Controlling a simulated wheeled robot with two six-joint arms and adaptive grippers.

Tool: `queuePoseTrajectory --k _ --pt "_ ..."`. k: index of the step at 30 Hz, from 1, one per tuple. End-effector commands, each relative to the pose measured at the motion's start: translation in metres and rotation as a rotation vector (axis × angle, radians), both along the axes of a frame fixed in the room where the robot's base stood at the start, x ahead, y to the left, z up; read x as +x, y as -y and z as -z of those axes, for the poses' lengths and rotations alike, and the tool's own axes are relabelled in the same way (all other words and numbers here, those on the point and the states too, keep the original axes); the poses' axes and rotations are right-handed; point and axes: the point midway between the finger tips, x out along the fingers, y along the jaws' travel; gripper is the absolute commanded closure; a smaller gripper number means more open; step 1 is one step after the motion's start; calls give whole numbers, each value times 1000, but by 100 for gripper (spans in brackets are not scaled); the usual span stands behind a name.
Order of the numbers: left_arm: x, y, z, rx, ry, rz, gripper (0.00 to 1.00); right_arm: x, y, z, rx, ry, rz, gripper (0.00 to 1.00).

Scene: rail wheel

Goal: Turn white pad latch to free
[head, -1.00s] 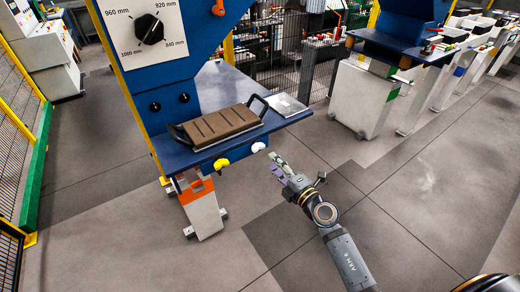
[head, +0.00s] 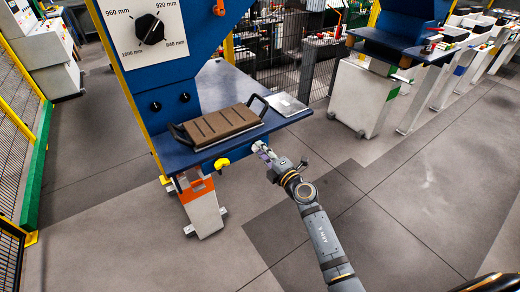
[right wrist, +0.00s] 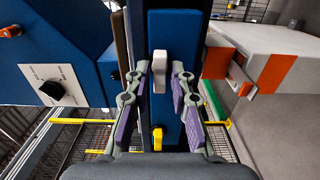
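The white pad latch (right wrist: 159,72) is on the blue table's front edge, and in the right wrist view it stands between the fingertips of my right gripper (right wrist: 160,75). The fingers are apart, one on each side of it, with small gaps visible. In the head view my right gripper (head: 262,150) is at the table edge and largely covers the white latch. A yellow latch (head: 221,164) sits to its left on the same edge and also shows lower in the right wrist view (right wrist: 157,138). My left gripper is not in view.
A brown brake pad with black handles (head: 222,125) lies on the blue table (head: 285,119), beside a grey metal plate (head: 288,104). A dial panel (head: 150,32) is above. An orange and white leg (head: 203,205) stands below. Floor to the right is clear.

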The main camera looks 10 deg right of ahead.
Motion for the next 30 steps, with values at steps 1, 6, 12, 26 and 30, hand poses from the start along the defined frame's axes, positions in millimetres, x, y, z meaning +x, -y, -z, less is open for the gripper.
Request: queuePoseTrajectory --k 1,6,12,26,30 --pt "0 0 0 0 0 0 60 0 0 0 0 0 0 89" --pt "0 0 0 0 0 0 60 0 0 0 0 0 0 100" --pt "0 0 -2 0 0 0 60 0 0 -1 10 -5 0 100" --pt "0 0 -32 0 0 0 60 0 0 -3 266 -99 0 100" --pt "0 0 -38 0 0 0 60 0 0 -2 343 -127 0 100"
